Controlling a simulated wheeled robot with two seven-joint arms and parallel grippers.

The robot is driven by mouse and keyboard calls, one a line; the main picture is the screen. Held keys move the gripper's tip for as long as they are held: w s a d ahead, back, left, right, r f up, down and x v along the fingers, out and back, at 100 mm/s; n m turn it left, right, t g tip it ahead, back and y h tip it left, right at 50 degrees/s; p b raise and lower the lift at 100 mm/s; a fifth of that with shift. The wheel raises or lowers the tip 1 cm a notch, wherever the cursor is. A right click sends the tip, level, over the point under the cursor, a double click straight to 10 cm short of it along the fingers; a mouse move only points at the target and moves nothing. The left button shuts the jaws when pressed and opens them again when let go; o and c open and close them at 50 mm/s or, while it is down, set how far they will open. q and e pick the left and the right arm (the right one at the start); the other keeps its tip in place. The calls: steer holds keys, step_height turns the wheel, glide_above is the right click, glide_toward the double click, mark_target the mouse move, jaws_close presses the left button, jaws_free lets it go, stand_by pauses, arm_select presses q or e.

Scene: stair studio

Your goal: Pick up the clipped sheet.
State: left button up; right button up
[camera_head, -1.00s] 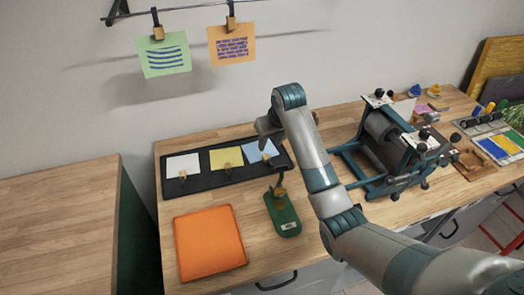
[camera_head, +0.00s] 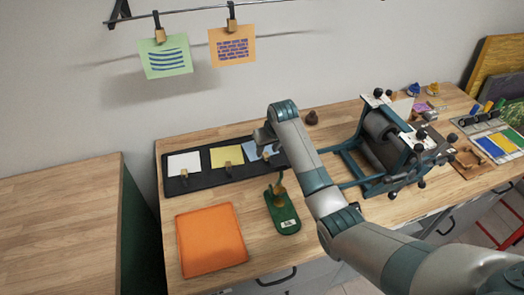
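Three sheets, each with a small brass-coloured clip, lie in a row on a long black tray (camera_head: 204,184): a white sheet (camera_head: 184,162), a yellow sheet (camera_head: 225,154) and a pale blue sheet (camera_head: 253,149). My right gripper (camera_head: 264,148) is over the blue sheet at the tray's right end and hides part of it. I cannot tell whether it touches the sheet or its clip, or how far its fingers are apart. A green sheet (camera_head: 165,61) and an orange sheet (camera_head: 232,53) hang by clips from a line on the wall. My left gripper is out of view.
An orange square pad (camera_head: 210,240) and a green tool (camera_head: 283,213) lie in front of the tray. A roller press (camera_head: 384,146) stands right of my arm. A small brown object (camera_head: 311,117) is behind the arm. A separate wooden counter (camera_head: 60,225) at left looks bare.

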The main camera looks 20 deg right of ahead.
mark_target(266, 155)
steer(key=shift+w+d+f+p, duration=0.15)
steer(key=shift+w+f+p, duration=0.2)
steer(key=shift+f+p, duration=0.2)
steer(key=shift+p+x, duration=0.35)
steer(key=shift+x, duration=1.3)
steer(key=shift+d, duration=0.15)
jaws_close()
